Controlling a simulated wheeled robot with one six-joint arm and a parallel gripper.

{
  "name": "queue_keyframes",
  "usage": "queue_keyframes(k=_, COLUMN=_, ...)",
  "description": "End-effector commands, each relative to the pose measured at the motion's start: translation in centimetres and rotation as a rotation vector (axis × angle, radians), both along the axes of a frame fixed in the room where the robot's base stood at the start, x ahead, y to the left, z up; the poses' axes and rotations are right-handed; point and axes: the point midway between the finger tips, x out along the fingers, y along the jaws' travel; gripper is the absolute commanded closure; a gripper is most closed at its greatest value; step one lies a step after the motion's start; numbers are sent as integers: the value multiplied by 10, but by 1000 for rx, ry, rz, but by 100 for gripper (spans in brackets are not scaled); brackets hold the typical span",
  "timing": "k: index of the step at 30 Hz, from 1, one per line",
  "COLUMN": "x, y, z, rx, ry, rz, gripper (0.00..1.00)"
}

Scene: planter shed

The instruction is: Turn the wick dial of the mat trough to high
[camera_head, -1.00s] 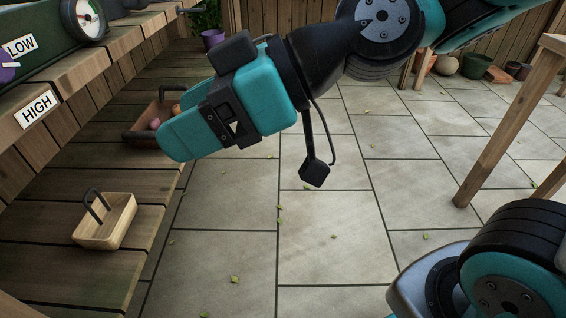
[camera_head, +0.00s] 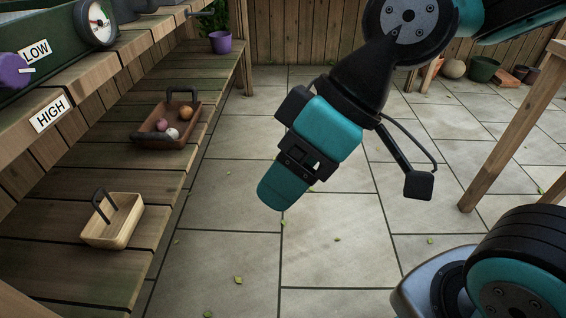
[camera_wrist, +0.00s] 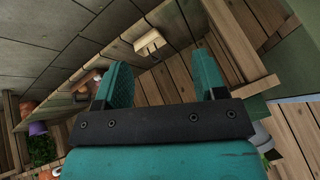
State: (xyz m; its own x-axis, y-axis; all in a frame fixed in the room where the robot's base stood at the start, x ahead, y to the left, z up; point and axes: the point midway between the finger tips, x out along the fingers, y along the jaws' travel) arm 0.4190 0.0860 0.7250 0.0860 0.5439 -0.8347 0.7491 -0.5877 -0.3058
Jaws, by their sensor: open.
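The dark green trough (camera_head: 62,48) stands on the upper shelf at the left in the head view. Its purple wick dial (camera_head: 12,72) is at the left edge, partly cut off, with a pale pointer mark towards the right. The LOW label (camera_head: 36,51) is just above and right of the dial; the HIGH label (camera_head: 50,113) is below, on the shelf's front edge. My gripper (camera_head: 280,195) is well to the right of the dial, over the paving, tilted downwards. In the wrist view my gripper (camera_wrist: 162,78) has its fingers apart with nothing held between them.
A round white gauge (camera_head: 98,22) sits on the trough's end. On the lower shelf are a brown basket (camera_head: 150,141) with several balls and a pale wooden basket (camera_head: 112,232). A purple pot (camera_head: 221,43) stands behind. A wooden table leg (camera_head: 505,130) is at right. The paving between is clear.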

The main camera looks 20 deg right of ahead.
Motion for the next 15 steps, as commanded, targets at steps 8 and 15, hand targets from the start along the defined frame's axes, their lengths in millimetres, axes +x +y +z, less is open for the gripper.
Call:
queue_keyframes(k=8, x=0, y=1, z=0, rx=5, ry=-3, rz=3, gripper=35)
queue_keyframes(k=15, x=22, y=51, z=22, rx=297, ry=-231, rz=112, gripper=35)
